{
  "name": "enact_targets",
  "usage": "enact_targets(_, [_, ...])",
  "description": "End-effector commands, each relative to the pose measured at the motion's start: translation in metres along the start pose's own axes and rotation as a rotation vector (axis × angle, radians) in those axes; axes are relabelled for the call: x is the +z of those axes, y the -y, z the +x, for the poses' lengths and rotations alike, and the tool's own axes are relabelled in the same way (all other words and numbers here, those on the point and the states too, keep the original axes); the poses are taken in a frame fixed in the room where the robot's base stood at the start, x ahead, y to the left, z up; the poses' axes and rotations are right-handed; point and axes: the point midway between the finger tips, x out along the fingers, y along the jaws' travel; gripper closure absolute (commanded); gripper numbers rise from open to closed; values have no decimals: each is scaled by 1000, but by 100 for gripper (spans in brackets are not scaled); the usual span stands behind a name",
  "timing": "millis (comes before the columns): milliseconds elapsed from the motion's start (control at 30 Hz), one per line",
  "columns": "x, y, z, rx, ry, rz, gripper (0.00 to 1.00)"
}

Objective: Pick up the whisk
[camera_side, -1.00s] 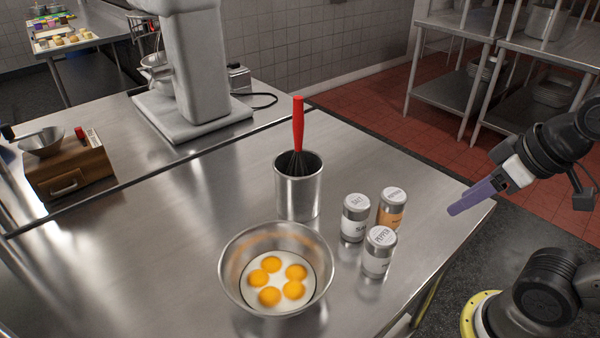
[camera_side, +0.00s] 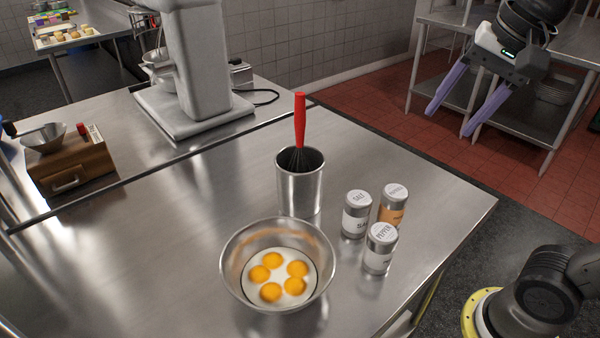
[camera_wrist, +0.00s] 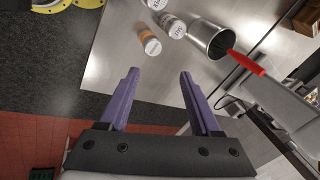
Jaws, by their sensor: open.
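The whisk (camera_side: 300,121) has a red handle and dark wires. It stands handle up, with its wires down inside a steel cylinder (camera_side: 299,188) on the steel table. In the wrist view the red handle (camera_wrist: 246,63) sticks out of the cylinder (camera_wrist: 203,36) at the upper right. My gripper (camera_side: 449,118) is open and empty, with two purple fingers. It is up at the right of the side view, well apart from the whisk. In the wrist view my fingers (camera_wrist: 158,75) point toward the table edge. The lower part of the wires is hidden in the cylinder.
A steel bowl (camera_side: 230,281) with several egg yolks stands in front of the cylinder. Salt (camera_side: 356,216), pepper (camera_side: 379,250) and an orange-labelled shaker (camera_side: 392,206) stand to its right. A large mixer (camera_side: 190,75) is behind. The table's right end (camera_side: 460,203) is bare.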

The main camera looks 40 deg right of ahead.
Motion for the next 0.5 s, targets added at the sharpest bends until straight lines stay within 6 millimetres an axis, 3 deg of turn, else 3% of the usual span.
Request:
enact_targets(33, [-7, 21, -5, 20, 11, 86, 36])
enact_targets(267, [-28, 103, -8, 118, 36, 446, 36])
enact_targets(500, [-38, 181, 30, 226, 32, 665, 36])
